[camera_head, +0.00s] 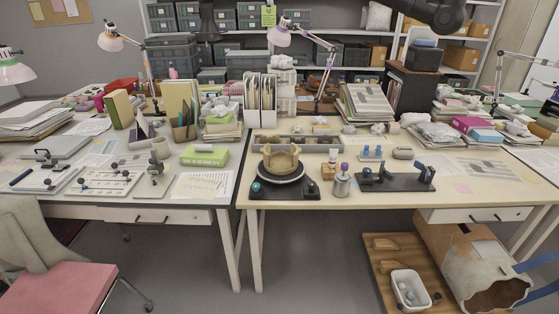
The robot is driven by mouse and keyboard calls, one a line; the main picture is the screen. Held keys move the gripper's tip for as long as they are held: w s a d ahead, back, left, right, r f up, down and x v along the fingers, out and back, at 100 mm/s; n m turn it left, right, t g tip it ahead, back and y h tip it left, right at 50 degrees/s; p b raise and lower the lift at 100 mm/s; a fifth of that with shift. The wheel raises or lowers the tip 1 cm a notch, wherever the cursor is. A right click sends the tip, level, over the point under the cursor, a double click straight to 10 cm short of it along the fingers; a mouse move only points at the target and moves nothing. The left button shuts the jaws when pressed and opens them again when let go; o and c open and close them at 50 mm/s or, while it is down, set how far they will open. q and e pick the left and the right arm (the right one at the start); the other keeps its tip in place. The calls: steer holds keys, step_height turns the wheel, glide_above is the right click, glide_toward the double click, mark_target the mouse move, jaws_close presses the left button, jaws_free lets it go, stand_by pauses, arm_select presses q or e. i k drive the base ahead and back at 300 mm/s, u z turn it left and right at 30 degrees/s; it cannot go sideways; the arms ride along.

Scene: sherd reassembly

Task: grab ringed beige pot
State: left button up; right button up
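A tan-beige pot (282,157) with a jagged, broken rim stands upright in a dark round dish on a black base (284,191), near the front edge of the right-hand table. Rings on it are too small to make out. A much larger beige vessel (462,256) with a broken open end lies on its side on the floor below the table's right part. I cannot tell for sure which one is called the ringed pot.
A metal canister (341,183) and a black clamp stand (396,178) are right of the small pot. A grey divided tray (297,142) lies behind it. A white bin (410,289) sits on a wooden board. Floor before the tables is partly clear; a pink chair (75,288) stands left.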

mark_target(281, 162)
steer(key=z, duration=0.45)
steer(key=k, duration=0.55)
steer(key=u, duration=0.25)
steer(key=i, duration=1.25)
steer(key=z, duration=0.55)
